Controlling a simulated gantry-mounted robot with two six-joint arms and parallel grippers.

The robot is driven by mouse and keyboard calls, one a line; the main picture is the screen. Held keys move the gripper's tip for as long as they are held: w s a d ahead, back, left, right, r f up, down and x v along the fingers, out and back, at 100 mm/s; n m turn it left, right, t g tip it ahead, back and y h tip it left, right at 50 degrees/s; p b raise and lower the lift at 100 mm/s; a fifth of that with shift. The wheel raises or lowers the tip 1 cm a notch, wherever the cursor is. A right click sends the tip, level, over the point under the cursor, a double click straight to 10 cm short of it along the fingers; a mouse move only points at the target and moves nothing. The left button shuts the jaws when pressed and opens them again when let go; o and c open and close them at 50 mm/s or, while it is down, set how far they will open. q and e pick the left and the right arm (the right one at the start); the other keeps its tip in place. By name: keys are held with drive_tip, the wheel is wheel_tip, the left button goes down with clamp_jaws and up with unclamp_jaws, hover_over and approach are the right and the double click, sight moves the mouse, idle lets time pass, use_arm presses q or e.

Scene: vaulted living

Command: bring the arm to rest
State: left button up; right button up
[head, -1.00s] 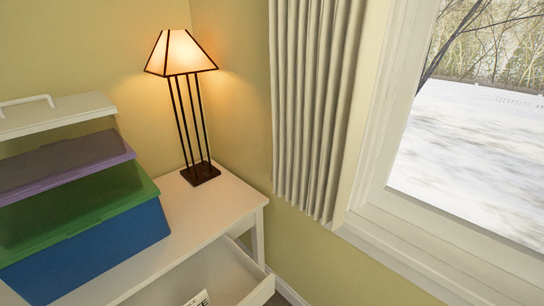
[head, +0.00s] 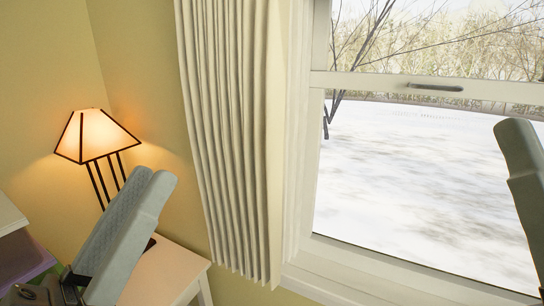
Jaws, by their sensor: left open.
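My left gripper (head: 152,180) is raised at the lower left of the head view, with its grey fingers pointing up. It is open and I see nothing held in it. It hides part of the lamp's stem and some of the white table. At the right edge a grey part of my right gripper (head: 520,165) shows in front of the window. It is cut off by the frame, so I cannot tell how its jaws stand.
A lit lamp (head: 97,137) stands on a white table (head: 165,275) at the left, behind my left gripper. A purple lid (head: 22,262) is at the lower left edge. A pale curtain (head: 230,140) hangs beside a window (head: 420,170).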

use_arm(q)
drive_tip(key=s+a+r+n+t+y+p, duration=0.1)
drive_tip(key=s+a+r+t+y+p, duration=0.3)
drive_tip(key=a+r+y, duration=0.45)
wheel_tip(320, 180, up, 35)
drive_tip(key=d+y+p, duration=0.1)
drive_tip(key=d+p, duration=0.1)
drive_tip(key=p, duration=3.2)
wheel_tip(320, 180, down, 61)
drive_tip(key=b, duration=6.1)
drive_tip(key=shift+w+r, duration=0.2)
